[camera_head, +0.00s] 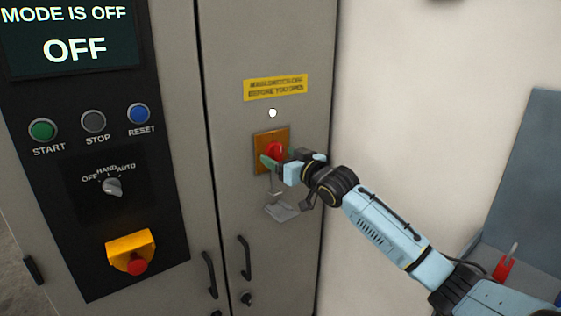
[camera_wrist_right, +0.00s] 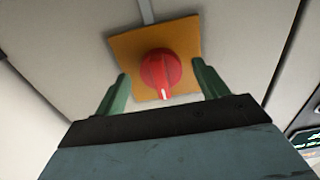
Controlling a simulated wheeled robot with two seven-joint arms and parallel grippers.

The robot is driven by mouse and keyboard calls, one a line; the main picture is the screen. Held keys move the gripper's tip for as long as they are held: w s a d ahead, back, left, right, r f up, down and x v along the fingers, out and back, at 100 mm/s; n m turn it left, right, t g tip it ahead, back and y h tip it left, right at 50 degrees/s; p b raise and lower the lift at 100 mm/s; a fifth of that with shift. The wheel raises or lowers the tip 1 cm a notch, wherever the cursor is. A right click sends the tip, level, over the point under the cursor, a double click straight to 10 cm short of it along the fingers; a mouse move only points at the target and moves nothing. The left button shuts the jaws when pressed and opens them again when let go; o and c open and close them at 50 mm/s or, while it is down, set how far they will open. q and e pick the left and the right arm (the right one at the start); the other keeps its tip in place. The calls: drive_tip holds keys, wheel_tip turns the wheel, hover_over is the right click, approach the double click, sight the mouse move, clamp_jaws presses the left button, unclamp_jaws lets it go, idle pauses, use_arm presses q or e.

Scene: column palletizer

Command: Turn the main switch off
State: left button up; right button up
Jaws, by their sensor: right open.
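The main switch is a red rotary knob (camera_head: 276,149) on an orange-yellow plate (camera_head: 258,142) on the grey cabinet door. In the right wrist view the knob (camera_wrist_right: 161,70) sits on its plate (camera_wrist_right: 127,48), with a white mark on its handle towards the gripper. My right gripper (camera_head: 273,160) is at the switch and partly covers it. In the right wrist view its green fingers (camera_wrist_right: 158,88) stand apart on either side of the knob, with gaps between them and the knob. My left gripper is not in view.
A yellow label (camera_head: 276,87) is above the switch, and a grey tag (camera_head: 283,207) hangs below it. Left are a display (camera_head: 75,40) reading "MODE IS OFF", a mode selector (camera_head: 112,187) and a red emergency button (camera_head: 137,263). Door handles (camera_head: 245,258) stick out lower down.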

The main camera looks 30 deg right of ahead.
drive_tip(key=shift+w, duration=0.45)
drive_tip(key=c, duration=1)
drive_tip(key=shift+o, duration=0.2)
